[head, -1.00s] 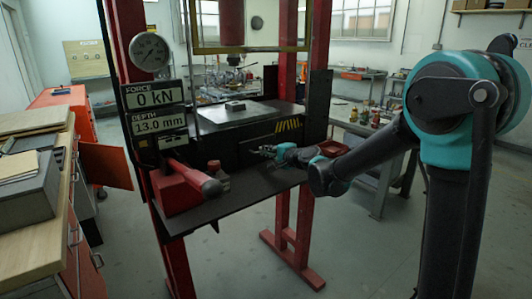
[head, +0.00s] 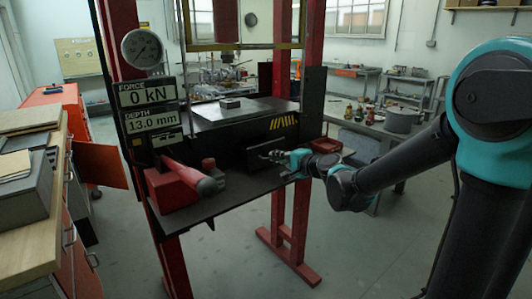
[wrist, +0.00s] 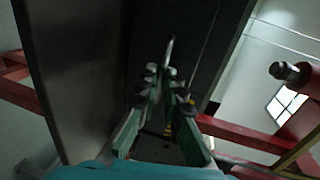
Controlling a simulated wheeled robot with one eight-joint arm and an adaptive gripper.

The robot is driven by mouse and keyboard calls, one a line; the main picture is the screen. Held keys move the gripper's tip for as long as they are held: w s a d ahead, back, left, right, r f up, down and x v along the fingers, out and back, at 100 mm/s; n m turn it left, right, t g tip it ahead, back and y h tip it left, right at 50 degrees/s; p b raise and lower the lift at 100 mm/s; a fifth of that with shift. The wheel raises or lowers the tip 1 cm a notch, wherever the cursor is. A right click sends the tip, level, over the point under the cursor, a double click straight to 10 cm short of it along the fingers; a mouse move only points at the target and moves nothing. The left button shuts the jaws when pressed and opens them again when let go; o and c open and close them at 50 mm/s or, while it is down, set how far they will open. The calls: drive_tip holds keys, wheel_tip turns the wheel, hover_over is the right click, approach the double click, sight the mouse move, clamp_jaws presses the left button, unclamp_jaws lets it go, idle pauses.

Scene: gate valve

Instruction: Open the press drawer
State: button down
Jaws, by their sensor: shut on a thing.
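The press drawer is a dark box under the press's square plate, and its front panel (head: 258,163) stands out a little from the dark block with yellow stripes. My gripper (head: 273,156) is at this front panel, reaching in from the right. In the wrist view, my gripper (wrist: 168,82) has its two fingers close together around a thin upright piece, which looks like the drawer handle (wrist: 170,50). The contact is dark and small, and the drawer's inside is hidden.
Red press posts (head: 290,200) stand close behind my gripper. A wooden-topped bench (head: 35,220) is at the left. Floor in front of the press is clear.

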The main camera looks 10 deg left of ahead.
drive_tip(key=f+v, duration=0.3)
drive_tip(key=v, duration=1.1)
drive_tip(key=shift+s+d, duration=0.2)
drive_tip(key=shift+d, duration=0.1)
drive_tip(key=c, duration=1.6)
unclamp_jaws()
drive_tip(key=shift+c, duration=0.2)
drive_tip(key=shift+d, duration=0.1)
drive_tip(key=v, duration=1.2)
drive_tip(key=shift+f, duration=0.1)
drive_tip(key=s+d+f+n+g+h, duration=0.2)
drive_tip(key=s+d+f+n+h, duration=0.15)
drive_tip(key=f, duration=0.65)
drive_tip(key=s+d+f+n+g+h, duration=0.25)
drive_tip(key=d+f+h, duration=0.25)
drive_tip(key=f, duration=0.5)
drive_tip(key=s+d+f+n+h, duration=0.1)
drive_tip(key=d+f+h, duration=0.2)
drive_tip(key=d, duration=0.4)
drive_tip(key=shift+s+d+f+n+g+h, duration=0.3)
drive_tip(key=shift+f+g+h, duration=0.05)
drive_tip(key=shift+f+g, duration=0.1)
